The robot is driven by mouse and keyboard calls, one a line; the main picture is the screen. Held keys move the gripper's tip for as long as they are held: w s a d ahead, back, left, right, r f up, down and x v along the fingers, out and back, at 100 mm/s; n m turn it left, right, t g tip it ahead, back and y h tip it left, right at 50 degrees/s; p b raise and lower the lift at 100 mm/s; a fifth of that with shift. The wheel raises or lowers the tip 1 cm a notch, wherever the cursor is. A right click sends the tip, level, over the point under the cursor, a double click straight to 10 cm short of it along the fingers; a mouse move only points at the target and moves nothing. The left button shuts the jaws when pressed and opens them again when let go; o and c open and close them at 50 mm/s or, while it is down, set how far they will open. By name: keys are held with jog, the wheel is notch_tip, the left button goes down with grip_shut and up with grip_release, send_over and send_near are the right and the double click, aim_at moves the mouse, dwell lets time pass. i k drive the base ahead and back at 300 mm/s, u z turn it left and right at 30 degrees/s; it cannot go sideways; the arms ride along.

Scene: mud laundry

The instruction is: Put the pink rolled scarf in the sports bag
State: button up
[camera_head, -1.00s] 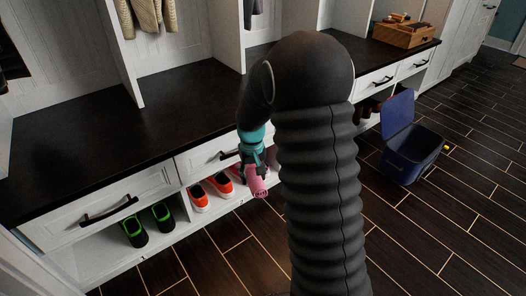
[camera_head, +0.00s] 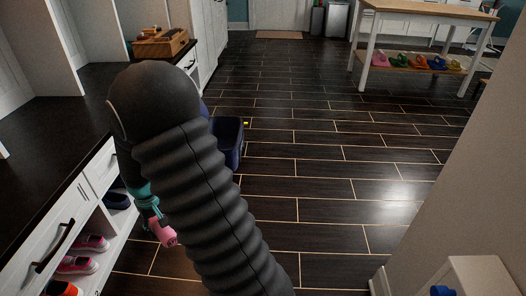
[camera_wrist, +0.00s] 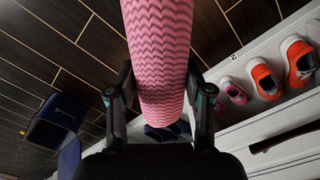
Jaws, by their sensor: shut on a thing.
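The pink rolled scarf (camera_head: 167,238) is held in my gripper (camera_head: 154,218), above the floor beside the bench. In the wrist view the scarf (camera_wrist: 160,45) has a zigzag pattern and lies between the two black fingers, which are closed on its sides. A dark blue container, apparently the sports bag (camera_head: 229,140), stands on the floor beyond my arm, which hides much of it. The bag also shows in the wrist view (camera_wrist: 52,130), at the left and apart from the scarf. Its lid looks raised.
A white bench with a dark top (camera_head: 45,130) runs along the left, with shoes (camera_head: 80,264) in its lower shelf. A wooden box (camera_head: 160,43) sits on it. A wall (camera_head: 455,170) stands at the right. The wooden floor between is clear. A table (camera_head: 425,12) is far right.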

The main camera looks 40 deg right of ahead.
aim_at(226, 146)
jog(key=z, duration=1.6)
jog(key=i, duration=2.4)
jog(key=u, duration=1.4)
jog(key=i, duration=0.5)
jog(key=u, duration=0.1)
